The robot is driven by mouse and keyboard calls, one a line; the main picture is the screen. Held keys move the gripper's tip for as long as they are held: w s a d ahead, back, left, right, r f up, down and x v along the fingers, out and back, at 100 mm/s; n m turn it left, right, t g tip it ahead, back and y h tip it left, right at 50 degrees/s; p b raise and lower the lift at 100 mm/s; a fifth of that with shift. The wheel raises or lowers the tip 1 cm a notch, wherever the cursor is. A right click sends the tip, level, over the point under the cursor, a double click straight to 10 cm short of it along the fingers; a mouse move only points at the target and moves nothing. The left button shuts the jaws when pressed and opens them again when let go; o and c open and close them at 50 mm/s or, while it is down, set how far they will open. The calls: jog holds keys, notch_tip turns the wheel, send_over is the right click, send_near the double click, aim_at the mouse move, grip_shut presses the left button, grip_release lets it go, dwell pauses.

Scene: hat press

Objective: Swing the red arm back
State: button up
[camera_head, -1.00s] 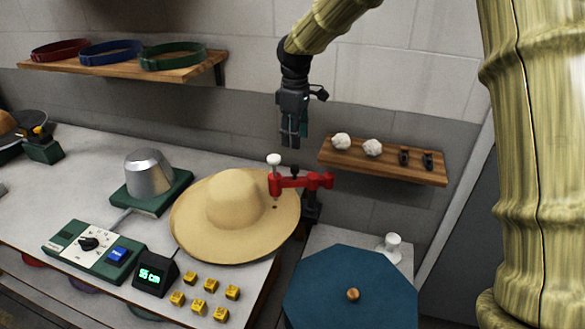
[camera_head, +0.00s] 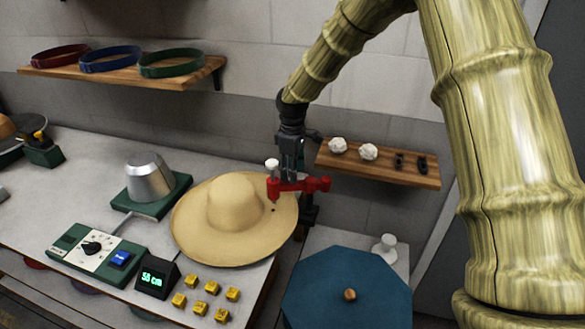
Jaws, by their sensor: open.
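The red arm (camera_head: 298,186) sits on a dark post at the right edge of the straw hat and reaches left over the hat's brim. A white knob (camera_head: 272,165) stands on its left end. The straw hat (camera_head: 236,215) lies on the bench with a small dark mark on its brim below the arm's left end. My gripper (camera_head: 289,176) is open and points down, just above or behind the middle of the red arm. Its fingertips are partly hidden there, and I cannot tell whether they touch the arm.
A small shelf (camera_head: 376,171) with white lumps and dark pieces is close on the right. A teal octagonal lid (camera_head: 340,292) and a white knob-shaped piece (camera_head: 385,248) stand in front. A metal block (camera_head: 148,178), a control box (camera_head: 97,252), a "58 cm" display (camera_head: 156,277) and yellow cubes (camera_head: 205,300) occupy the bench.

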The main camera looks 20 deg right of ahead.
grip_shut()
dwell(0.3)
